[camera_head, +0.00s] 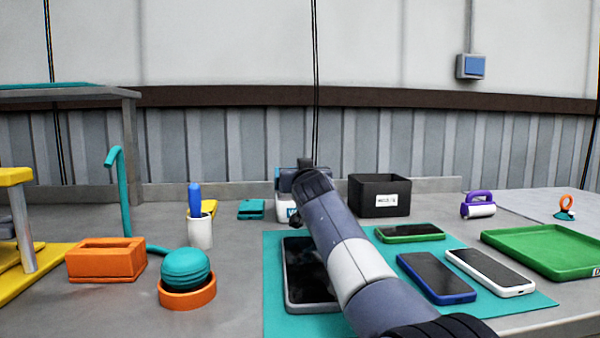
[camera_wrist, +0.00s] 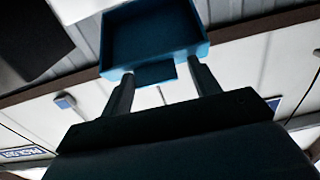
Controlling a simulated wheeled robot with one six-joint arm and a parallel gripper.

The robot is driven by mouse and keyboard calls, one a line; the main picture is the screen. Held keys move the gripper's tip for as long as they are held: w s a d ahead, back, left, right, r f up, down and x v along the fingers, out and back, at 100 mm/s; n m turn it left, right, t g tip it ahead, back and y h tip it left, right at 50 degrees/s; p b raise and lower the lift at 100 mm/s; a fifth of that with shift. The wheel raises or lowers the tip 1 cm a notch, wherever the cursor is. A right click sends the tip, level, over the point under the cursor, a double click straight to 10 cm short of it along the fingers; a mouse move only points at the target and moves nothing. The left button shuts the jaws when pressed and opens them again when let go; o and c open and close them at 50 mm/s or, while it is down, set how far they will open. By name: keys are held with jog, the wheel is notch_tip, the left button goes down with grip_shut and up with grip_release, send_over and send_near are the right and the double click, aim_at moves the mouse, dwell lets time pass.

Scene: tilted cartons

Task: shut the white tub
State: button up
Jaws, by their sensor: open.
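The white tub (camera_head: 284,213) stands at the back of the table, mostly hidden behind my arm in the head view. A sliver of its blue lid (camera_head: 277,178) shows raised above its left side. In the wrist view the blue lid (camera_wrist: 155,35) shows its hollow, rimmed inside, with a small tab (camera_wrist: 155,73) at its near edge. A white surface at the top left of that view looks like the tub. My gripper (camera_wrist: 161,70) is open, its two fingers spread either side of the tab. I cannot tell whether they touch the lid.
A black labelled box (camera_head: 380,196) stands close to the right of the tub. A teal mat (camera_head: 275,270) in front carries several phones. A white cup (camera_head: 200,231), a teal wallet-like item (camera_head: 251,209) and an orange tray (camera_head: 105,260) lie left. A green tray (camera_head: 545,250) is right.

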jog(key=shift+w+d+f, duration=0.15)
jog(key=shift+f, duration=0.25)
jog(key=shift+w+d+f, duration=0.1)
jog(key=shift+w+f, duration=0.05)
jog(key=shift+f, duration=0.2)
jog(key=r+b+v, duration=0.1)
jog(key=b+v, duration=0.2)
jog(key=v, duration=0.8)
jog(key=shift+s+a+r, duration=0.2)
jog(key=shift+a+r, duration=0.05)
jog(key=shift+a, duration=0.05)
jog(key=shift+w, duration=0.1)
jog(key=p+x, duration=0.3)
jog(key=x, duration=0.8)
jog(key=shift+w+d+f, duration=0.25)
jog(key=shift+f, duration=0.25)
jog(key=shift+s, duration=0.1)
